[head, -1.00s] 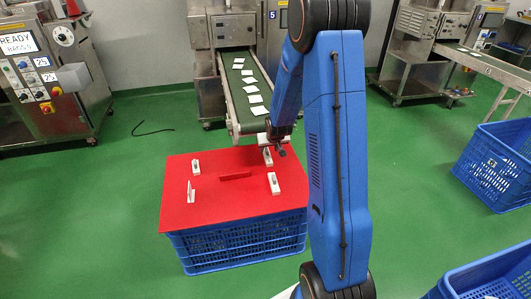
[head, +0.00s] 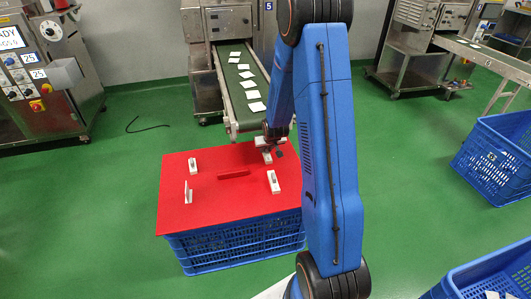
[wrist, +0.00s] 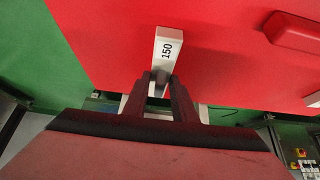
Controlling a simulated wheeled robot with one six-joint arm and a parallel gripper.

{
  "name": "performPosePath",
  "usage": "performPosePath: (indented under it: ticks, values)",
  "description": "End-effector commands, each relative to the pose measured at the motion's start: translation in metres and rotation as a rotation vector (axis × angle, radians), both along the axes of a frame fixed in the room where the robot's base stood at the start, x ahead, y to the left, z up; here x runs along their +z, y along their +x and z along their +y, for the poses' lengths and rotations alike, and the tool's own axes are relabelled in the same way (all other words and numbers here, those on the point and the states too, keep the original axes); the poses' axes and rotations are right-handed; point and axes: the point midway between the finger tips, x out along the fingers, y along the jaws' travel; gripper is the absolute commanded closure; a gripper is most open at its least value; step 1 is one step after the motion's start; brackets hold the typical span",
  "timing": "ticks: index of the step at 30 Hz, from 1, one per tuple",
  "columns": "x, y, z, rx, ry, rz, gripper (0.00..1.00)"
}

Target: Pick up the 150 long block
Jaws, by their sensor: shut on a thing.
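The 150 long block (wrist: 168,48) is white with a black "150" on its face. In the wrist view its near end sits between the fingers of my gripper (wrist: 160,82), which is shut on it. In the head view the block (head: 267,158) is at the far right corner of the red board, with my gripper (head: 277,151) right at it. The arm and fingers partly hide it. I cannot tell whether it still touches the board.
The red board (head: 215,205) lies on a blue crate (head: 235,243). A conveyor (head: 245,105) with white packets ends just behind. Blue crates (head: 495,160) stand right.

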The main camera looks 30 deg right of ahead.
Motion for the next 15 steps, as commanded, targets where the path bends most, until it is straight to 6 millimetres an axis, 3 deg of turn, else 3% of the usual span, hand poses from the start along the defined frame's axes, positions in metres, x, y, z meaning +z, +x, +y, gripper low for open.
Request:
performPosePath:
  ticks: [8, 15]
  values:
    - [0.003, -0.002, 0.001, 0.0, 0.0, 0.0, 0.99]
    - [0.02, -0.021, 0.006, 0.001, -0.001, -0.001, 0.99]
